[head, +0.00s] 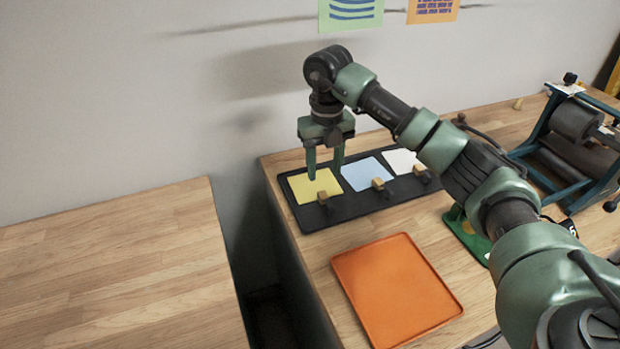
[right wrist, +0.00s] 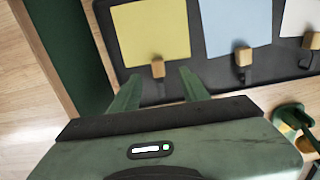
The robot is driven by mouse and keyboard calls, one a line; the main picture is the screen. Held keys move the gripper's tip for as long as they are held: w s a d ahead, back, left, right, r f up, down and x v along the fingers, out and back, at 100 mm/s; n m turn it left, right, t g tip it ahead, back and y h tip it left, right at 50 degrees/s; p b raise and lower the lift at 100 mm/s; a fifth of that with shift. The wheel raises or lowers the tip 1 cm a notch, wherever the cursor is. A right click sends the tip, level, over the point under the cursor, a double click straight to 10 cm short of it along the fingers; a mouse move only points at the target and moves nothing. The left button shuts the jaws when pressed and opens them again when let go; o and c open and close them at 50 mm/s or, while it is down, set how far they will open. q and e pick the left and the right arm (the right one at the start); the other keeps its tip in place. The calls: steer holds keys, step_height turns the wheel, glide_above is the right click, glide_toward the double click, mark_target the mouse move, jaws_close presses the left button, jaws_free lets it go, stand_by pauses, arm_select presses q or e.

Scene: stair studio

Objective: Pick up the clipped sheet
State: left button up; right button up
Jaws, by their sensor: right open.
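A yellow sheet (head: 303,189) lies flat on a black board (head: 345,213), with a small wooden clip (head: 322,198) at its near edge. A blue sheet (head: 366,171) and a white sheet (head: 400,160) lie to its right, each with its own wooden clip. My right gripper (head: 324,172) points down over the yellow sheet, open and empty. In the right wrist view, the yellow sheet (right wrist: 150,32) is ahead, and its clip (right wrist: 158,68) shows between the open fingers. Whether the fingertips touch the sheet is unclear. My left gripper is out of view.
An empty orange tray (head: 400,290) lies in front of the board. A roller press (head: 575,125) stands at the right, with a green object (head: 463,232) partly behind my right arm. A gap separates this table from the wooden table (head: 110,270) at the left.

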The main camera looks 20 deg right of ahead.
mark_target(323, 194)
steer(key=f, duration=0.2)
steer(key=f+p, duration=0.1)
steer(key=f, duration=0.3)
steer(key=shift+s+a+f+p, duration=0.2)
steer(key=shift+s+p, duration=0.15)
steer(key=shift+s, duration=0.05)
steer(key=shift+f, duration=0.25)
jaws_close()
